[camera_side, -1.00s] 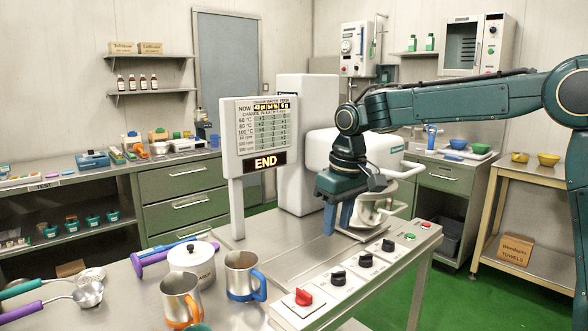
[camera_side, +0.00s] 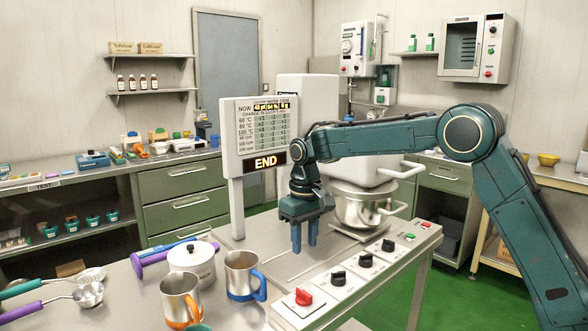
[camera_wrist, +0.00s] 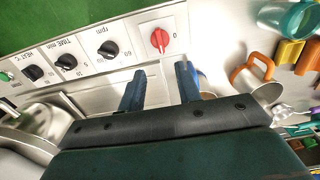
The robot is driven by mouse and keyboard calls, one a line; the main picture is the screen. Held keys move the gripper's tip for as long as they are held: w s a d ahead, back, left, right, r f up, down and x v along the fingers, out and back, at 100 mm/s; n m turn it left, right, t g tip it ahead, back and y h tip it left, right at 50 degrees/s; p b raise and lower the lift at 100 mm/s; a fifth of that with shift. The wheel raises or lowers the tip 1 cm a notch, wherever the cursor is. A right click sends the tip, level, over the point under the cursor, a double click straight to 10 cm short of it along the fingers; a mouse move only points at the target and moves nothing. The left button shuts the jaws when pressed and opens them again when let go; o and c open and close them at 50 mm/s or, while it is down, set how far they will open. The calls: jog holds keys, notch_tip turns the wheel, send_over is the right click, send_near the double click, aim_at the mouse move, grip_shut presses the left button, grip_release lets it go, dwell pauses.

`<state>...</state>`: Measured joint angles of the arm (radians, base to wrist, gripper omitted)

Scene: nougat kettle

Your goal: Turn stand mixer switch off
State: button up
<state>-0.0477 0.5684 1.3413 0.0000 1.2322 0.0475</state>
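The white stand mixer (camera_side: 345,152) stands at the back of the steel bench, with its metal bowl (camera_side: 358,206) under the head. Its control panel runs along the front edge, with a red knob (camera_side: 304,297) at the left end. The red knob also shows in the wrist view (camera_wrist: 160,40), with a "0" mark beside it. My gripper (camera_side: 304,240) points down over the bench, behind the panel and apart from the knob. In the wrist view its two fingers (camera_wrist: 160,85) are spread with nothing between them.
Black knobs (camera_side: 338,278) and green and red buttons line the panel to the right. A sign reading END (camera_side: 265,161) stands left of the arm. A blue-handled mug (camera_side: 243,276), an orange-handled mug (camera_side: 181,300) and a white pot (camera_side: 192,262) stand left of the panel.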

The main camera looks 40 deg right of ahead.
aim_at(304, 291)
notch_tip(304, 291, down, 13)
jog(key=shift+f, duration=0.2)
dwell(0.6)
grip_shut()
